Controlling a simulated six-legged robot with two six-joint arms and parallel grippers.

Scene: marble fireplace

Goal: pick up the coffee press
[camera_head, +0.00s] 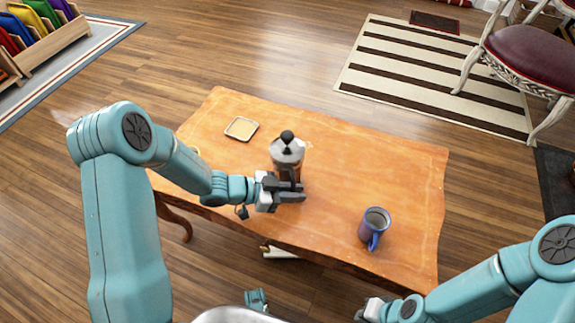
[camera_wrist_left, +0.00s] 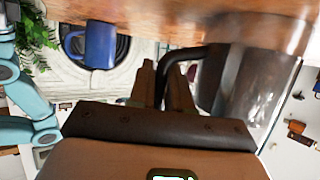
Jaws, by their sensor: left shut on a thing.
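The coffee press (camera_head: 288,153), a silver and glass pot with a black knob on its lid, is upright over the middle of the wooden table (camera_head: 390,170). My left gripper (camera_head: 290,192) is at its near side, shut on the black handle.
A blue mug (camera_head: 374,228) stands near the table's front right, and also shows in the left wrist view (camera_wrist_left: 92,45). A small square dish (camera_head: 241,128) lies at the back left. A chair (camera_head: 530,60) and a striped rug (camera_head: 425,70) are beyond. The table's right part is mostly clear.

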